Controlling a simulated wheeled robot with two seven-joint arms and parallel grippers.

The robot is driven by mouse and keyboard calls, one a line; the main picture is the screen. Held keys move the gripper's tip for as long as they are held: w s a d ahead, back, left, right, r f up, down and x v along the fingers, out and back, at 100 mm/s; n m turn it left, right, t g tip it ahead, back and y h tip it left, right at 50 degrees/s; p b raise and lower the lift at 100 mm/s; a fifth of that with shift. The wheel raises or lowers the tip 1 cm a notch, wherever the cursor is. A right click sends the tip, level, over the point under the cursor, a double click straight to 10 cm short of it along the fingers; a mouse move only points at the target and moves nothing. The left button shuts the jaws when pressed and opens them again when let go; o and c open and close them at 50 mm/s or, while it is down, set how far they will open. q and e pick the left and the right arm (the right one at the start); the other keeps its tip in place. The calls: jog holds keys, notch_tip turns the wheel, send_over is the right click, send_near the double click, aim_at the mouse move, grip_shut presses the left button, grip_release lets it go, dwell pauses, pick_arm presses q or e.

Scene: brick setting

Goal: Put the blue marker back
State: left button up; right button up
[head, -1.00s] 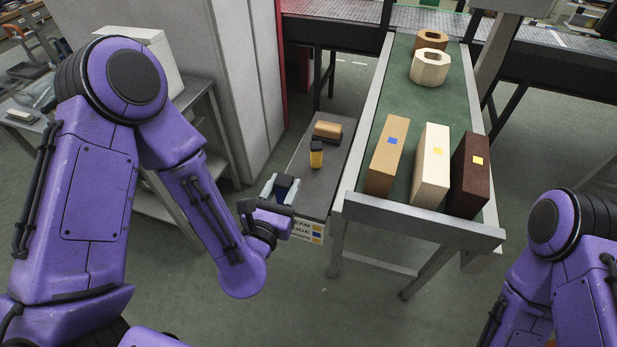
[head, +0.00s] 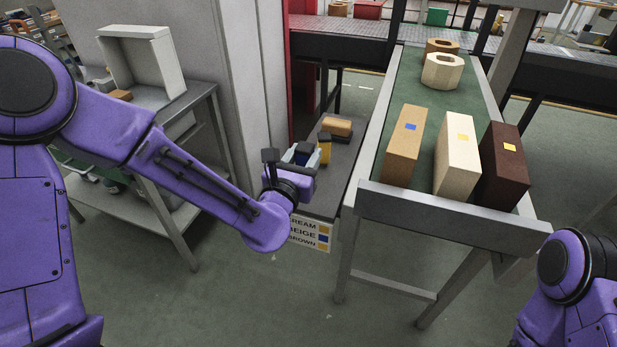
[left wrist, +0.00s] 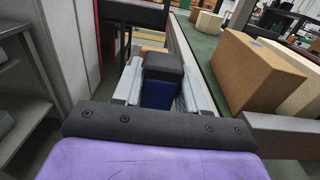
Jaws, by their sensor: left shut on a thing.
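The blue marker (left wrist: 158,94) has a black cap and a blue body. It stands between the fingers of my left gripper (left wrist: 160,88), which is shut on it. In the head view the left gripper (head: 303,158) is over the near part of a narrow dark side table (head: 347,157), and the blue marker (head: 303,152) is partly hidden by the hand. I cannot tell whether the marker touches the table. A yellow marker with a black cap (head: 325,151) stands just beyond it. My right gripper is out of view.
A tan block (head: 337,126) lies farther back on the side table. To its right, a green conveyor carries a beige block with a blue square (head: 402,150), a cream block (head: 458,160) and a brown block (head: 503,172), both with yellow squares. A colour label (head: 309,234) hangs in front.

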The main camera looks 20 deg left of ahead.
pick_arm(q)
jog(key=w+f, duration=0.1)
jog(key=f, duration=0.1)
jog(key=w+f, duration=0.1)
jog(key=f, duration=0.1)
jog(key=w+f, duration=0.1)
jog(key=f, duration=0.1)
jog(key=shift+w+d+f, duration=0.1)
jog(key=shift+f, duration=0.3)
jog(key=shift+f, duration=0.2)
jog(key=o, duration=0.8)
jog(key=shift+o, duration=0.2)
jog(key=shift+r, duration=0.1)
